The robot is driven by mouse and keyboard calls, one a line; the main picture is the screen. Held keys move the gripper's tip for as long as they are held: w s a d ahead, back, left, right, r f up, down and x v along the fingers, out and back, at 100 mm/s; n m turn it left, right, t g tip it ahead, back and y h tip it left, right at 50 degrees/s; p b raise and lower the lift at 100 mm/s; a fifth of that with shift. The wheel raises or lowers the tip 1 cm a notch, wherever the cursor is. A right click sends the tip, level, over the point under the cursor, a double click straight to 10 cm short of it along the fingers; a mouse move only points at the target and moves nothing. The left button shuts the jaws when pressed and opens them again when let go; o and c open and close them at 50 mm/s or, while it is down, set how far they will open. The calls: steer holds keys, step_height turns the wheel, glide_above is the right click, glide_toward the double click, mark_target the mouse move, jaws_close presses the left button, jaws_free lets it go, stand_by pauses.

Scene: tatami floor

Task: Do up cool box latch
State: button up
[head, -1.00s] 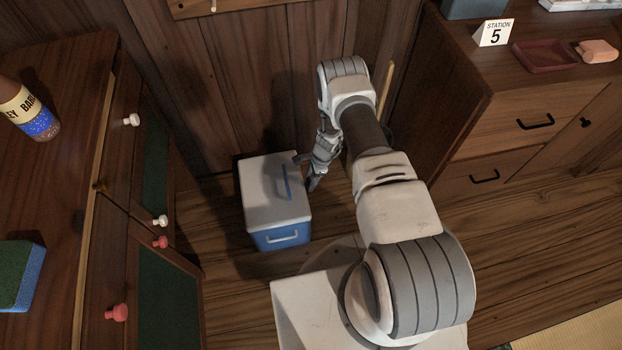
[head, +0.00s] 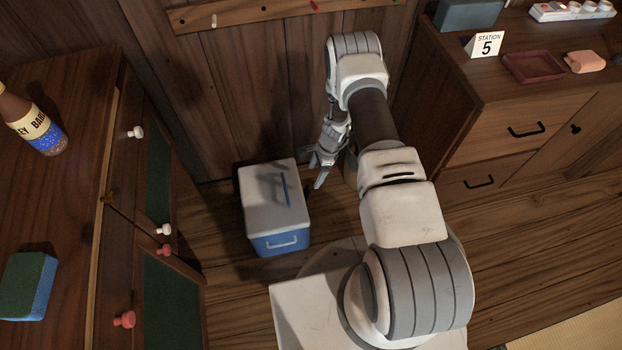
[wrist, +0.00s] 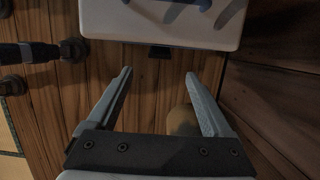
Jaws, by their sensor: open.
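The cool box (head: 275,215) stands on the wooden floor against the back wall, with a blue body, a white lid and a pale handle on its near face. Its lid lies flat on top. In the wrist view the white lid (wrist: 185,18) fills the top, and a small dark piece, perhaps the latch (wrist: 160,52), sticks out below its edge. My gripper (head: 319,174) is just right of the box's far right side, pointing down. The wrist view shows its two fingers (wrist: 166,85) spread apart with nothing between them.
A dark wooden cabinet with knobs (head: 163,230) stands close on the left. A drawer chest (head: 510,130) stands on the right, with a Station 5 sign (head: 485,45) on top. A rounded tan object (wrist: 182,120) is beside the right finger. Floor right of the box is partly clear.

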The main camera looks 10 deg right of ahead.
steer(key=p+v, duration=0.2)
steer(key=v, duration=0.6)
steer(key=shift+r, duration=0.3)
